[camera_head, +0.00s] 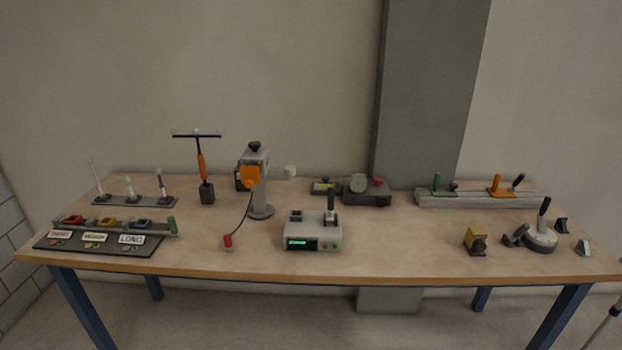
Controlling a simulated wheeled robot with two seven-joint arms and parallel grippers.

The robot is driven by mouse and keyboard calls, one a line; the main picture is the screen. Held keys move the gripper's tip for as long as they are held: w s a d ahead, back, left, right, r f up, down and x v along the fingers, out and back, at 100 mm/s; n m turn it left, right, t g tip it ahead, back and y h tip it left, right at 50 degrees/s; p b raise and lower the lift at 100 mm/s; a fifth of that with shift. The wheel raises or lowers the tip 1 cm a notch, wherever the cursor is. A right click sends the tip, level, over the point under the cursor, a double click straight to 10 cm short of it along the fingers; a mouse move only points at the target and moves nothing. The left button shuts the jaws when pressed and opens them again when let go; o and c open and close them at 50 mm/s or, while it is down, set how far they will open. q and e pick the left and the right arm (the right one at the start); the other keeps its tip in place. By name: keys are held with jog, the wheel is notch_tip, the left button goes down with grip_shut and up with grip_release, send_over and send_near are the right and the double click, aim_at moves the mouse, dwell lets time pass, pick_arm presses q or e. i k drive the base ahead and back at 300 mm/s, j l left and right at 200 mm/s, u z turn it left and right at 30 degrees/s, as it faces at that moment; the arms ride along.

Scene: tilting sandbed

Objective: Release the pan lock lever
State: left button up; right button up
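No pan lock lever is labelled legibly, so I cannot tell for certain which part it is. A round grey graduated turntable (540,238) sits at the right of the table, with an upright black handle (544,207) on it. A small dark lever-like block (515,237) is at its left side. An orange-headed device (250,178) on a grey post, with a dark knob on top, stands left of centre. Whether any lever is locked is too small to tell. Neither of my grippers is in view.
The wooden table (390,255) also bears a grey box with a green display (313,232), a yellow block (475,241), a grey rail with green and orange levers (480,199), and a labelled black board (97,242) at left. The right-centre tabletop is clear.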

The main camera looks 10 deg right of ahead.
aim_at(522, 229)
jog(key=z, duration=1.6)
jog(key=i+l, duration=0.5)
jog(key=l, duration=0.25)
jog(key=i+l, duration=0.45)
jog(key=l, duration=0.3)
jog(key=i+l+u, duration=0.1)
jog(key=i+l, duration=0.4)
jog(key=l, duration=0.25)
